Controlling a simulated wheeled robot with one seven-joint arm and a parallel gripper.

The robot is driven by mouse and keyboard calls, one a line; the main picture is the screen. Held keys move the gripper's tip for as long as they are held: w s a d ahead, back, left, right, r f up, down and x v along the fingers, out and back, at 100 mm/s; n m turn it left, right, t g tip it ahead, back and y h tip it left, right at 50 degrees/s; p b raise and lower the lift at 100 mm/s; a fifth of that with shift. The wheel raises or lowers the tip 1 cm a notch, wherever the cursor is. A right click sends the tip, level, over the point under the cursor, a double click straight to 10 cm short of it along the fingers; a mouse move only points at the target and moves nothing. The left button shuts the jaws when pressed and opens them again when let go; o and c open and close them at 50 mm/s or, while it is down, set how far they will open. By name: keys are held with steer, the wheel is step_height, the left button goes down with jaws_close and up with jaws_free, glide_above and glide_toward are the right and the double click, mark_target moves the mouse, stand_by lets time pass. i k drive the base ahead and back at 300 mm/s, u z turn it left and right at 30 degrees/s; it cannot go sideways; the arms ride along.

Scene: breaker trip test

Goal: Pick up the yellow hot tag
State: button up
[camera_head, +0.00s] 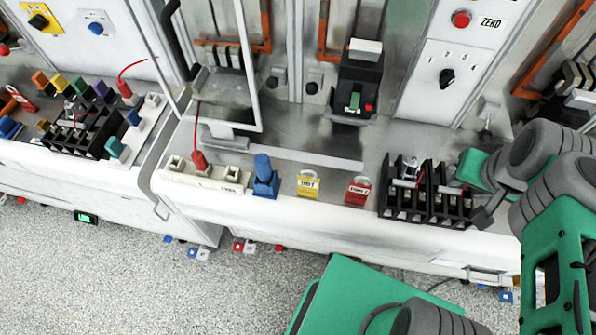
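The yellow hot tag (308,185) stands on the white bench's front ledge, left of centre on the middle bench. It is a small yellow block with a pale label and a loop on top. My arm comes in from the right, and my gripper (484,214) is the dark end low beside the black rack, well to the right of the yellow tag. The fingers are small and partly merged with the dark rack, so their opening does not show. Nothing is seen touching the yellow tag.
A red tag (358,191) stands just right of the yellow one, and a blue clamp-like piece (264,177) just left. A black slotted rack (424,193) lies between the red tag and my gripper. A grey rail (290,154) runs behind the tags.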

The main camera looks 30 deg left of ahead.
mark_target(307, 186)
steer(key=u, duration=1.3)
steer(key=k, duration=0.15)
steer(key=u, duration=0.4)
steer(key=i, duration=0.2)
steer(key=z, duration=0.25)
